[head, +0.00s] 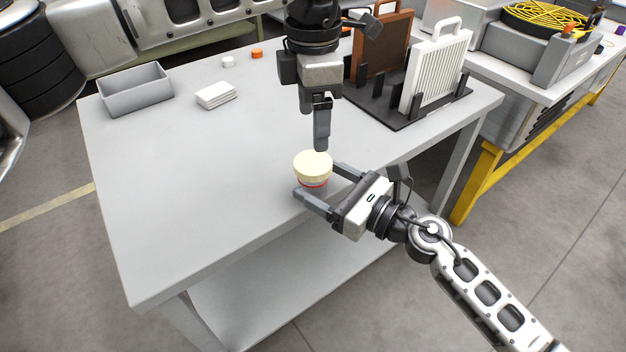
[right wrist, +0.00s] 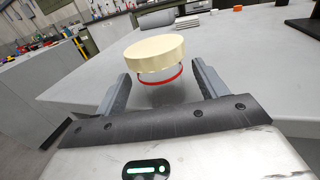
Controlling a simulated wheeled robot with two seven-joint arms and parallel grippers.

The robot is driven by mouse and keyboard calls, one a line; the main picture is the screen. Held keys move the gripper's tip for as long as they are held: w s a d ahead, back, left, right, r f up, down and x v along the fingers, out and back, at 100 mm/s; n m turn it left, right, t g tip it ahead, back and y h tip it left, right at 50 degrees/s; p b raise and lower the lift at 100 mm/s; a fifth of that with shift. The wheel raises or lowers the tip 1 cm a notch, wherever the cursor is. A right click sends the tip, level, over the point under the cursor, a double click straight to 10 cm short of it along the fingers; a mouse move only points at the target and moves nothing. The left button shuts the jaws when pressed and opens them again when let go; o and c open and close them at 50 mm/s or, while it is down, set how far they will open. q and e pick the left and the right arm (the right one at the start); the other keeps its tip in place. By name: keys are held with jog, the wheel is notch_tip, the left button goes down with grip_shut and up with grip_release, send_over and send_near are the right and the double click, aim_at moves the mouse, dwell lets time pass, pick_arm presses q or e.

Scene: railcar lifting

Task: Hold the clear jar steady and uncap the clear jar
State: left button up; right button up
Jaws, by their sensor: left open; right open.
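The clear jar (head: 316,188) stands upright on the table near its front edge, with a cream cap (head: 313,164) on top and a red ring just below the cap. In the right wrist view the cap (right wrist: 154,52) and the jar (right wrist: 160,92) show between my fingers. My right gripper (head: 319,181) is open, its two fingers on either side of the jar; I cannot tell whether they touch it.
A grey bin (head: 135,93) and a white stack (head: 216,95) are at the table's back left. Small white and orange caps (head: 257,53) lie at the back. A black rack (head: 388,113) with a white panel (head: 436,72) and a brown panel (head: 384,42) stands at right.

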aim_at(313, 162)
jog(key=shift+x, duration=1.4)
jog(key=shift+c, duration=0.3)
grip_shut()
pick_arm(q)
jog(key=m, duration=1.7)
jog(key=shift+m, duration=0.3)
jog(key=shift+f, duration=4)
